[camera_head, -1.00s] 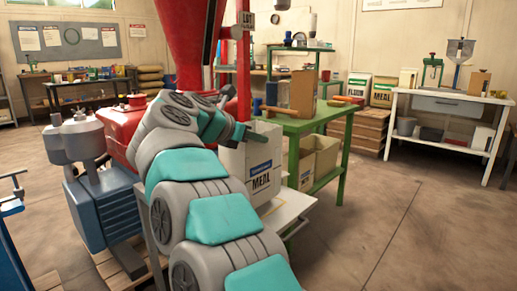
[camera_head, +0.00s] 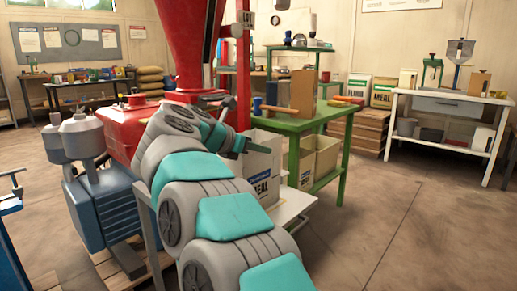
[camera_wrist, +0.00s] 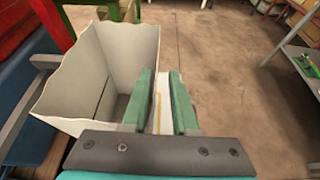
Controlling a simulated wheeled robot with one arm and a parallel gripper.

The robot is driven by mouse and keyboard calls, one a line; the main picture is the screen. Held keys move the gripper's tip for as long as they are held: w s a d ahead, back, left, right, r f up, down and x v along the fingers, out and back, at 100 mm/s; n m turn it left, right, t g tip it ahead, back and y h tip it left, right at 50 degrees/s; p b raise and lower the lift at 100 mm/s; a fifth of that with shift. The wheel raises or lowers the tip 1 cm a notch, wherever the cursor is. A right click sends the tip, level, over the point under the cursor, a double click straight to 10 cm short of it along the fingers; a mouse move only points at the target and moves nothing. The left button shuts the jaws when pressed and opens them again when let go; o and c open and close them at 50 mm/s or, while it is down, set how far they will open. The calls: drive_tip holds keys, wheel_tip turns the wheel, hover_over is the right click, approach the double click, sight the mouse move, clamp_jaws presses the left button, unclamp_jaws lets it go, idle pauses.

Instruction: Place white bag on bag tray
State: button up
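The white bag (camera_head: 262,185), marked MEAL, stands upright beside the green table, partly hidden behind my arm. In the wrist view the white bag (camera_wrist: 88,62) is open at the top, and I look down into its empty-looking inside. A pale flat surface, probably the bag tray (camera_head: 294,208), shows at the bag's foot on the right. My gripper (camera_head: 243,143) is at the bag's upper part. In the wrist view my gripper (camera_wrist: 163,75) is open, its green fingers apart at the bag's right wall. Whether the wall runs between them I cannot tell.
The green table (camera_head: 310,122) stands just behind the bag, with open cartons (camera_head: 322,158) on its lower shelf. A red machine (camera_head: 128,122) and a blue motor-like unit (camera_head: 105,205) stand on the left. The floor (camera_head: 410,225) on the right is clear.

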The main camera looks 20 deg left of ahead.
drive_tip(key=v, duration=1.2)
drive_tip(key=shift+r, duration=0.1)
